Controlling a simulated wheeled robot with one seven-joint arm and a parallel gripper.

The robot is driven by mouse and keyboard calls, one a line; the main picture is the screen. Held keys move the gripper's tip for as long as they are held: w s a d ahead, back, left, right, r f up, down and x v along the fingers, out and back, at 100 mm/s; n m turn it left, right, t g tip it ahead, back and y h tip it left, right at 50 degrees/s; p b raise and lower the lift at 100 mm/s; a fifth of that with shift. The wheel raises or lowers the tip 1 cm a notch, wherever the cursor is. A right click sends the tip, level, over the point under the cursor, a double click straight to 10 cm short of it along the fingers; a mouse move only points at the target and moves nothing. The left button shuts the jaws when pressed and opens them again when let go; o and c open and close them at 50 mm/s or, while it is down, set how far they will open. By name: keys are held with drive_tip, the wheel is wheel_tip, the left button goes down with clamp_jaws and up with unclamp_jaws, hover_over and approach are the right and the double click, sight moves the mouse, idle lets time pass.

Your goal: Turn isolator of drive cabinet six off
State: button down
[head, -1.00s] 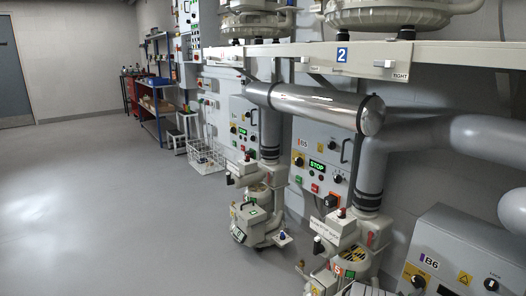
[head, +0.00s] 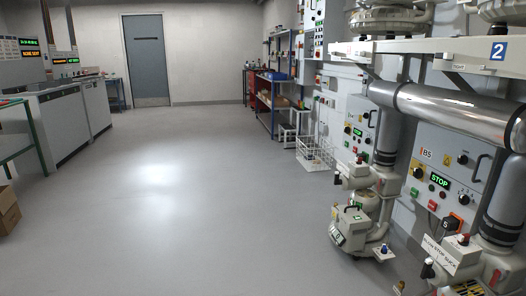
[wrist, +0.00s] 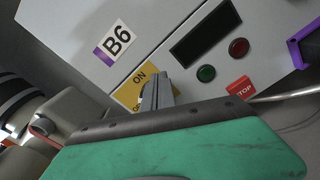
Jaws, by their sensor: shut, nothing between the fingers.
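Drive cabinet six, grey and marked B6 (wrist: 115,40), fills the upper part of the wrist view, tilted. The isolator's yellow plate (wrist: 131,92) is below the label, with ON readable and the start of a second word at its left. My gripper (wrist: 158,88) is shut, its grey fingers in front of the plate. They hide the isolator's knob, so I cannot tell its position or whether the fingers touch it. Cabinet six is not in the head view.
On cabinet six are a dark display (wrist: 206,32), a green button (wrist: 206,73), a red button (wrist: 239,47) and a red STOP control (wrist: 241,88). In the head view, cabinet B5 (head: 455,150) stands right; open floor (head: 200,190) lies left.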

drive_tip(key=shift+w+f+b, duration=0.3)
drive_tip(key=shift+w+b, duration=0.1)
drive_tip(key=shift+b, duration=0.05)
idle(0.4)
drive_tip(key=shift+w+a+r+b, duration=0.1)
drive_tip(key=shift+w+r+b, duration=0.2)
drive_tip(key=shift+w+b, duration=0.1)
idle(0.4)
drive_tip(key=shift+w+a+r+b, duration=0.1)
drive_tip(key=shift+w+r+b, duration=0.25)
drive_tip(key=shift+w, duration=0.25)
idle(0.3)
drive_tip(key=s+a+p, duration=0.1)
drive_tip(key=a+p, duration=0.1)
drive_tip(key=a, duration=0.4)
drive_tip(key=shift+r, duration=0.4)
